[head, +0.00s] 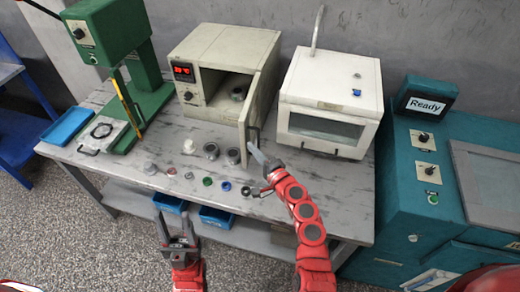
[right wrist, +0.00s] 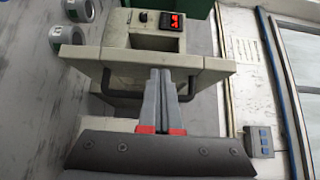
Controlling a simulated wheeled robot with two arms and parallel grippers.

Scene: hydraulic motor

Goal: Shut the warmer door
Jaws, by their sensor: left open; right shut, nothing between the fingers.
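The warmer (head: 210,55) is a beige box with a red display, at the back of the table in the head view; its display also shows in the right wrist view. Its door (head: 263,88) stands open, swung out from the right side towards the front, and a metal part is visible inside. My right gripper (head: 255,150) is shut and empty, its fingertips close to the dark door handle (right wrist: 192,88). In the right wrist view the fingers (right wrist: 160,85) overlap the handle and door; contact cannot be told. My left gripper (head: 177,240) is open and empty in front of the table.
A white box with a window (head: 331,90) stands right of the door. Several small rings and parts, including a blue ring (head: 226,186), lie on the table (head: 130,185) in front of the warmer. A green press (head: 105,35) stands left, a teal machine (head: 400,180) right.

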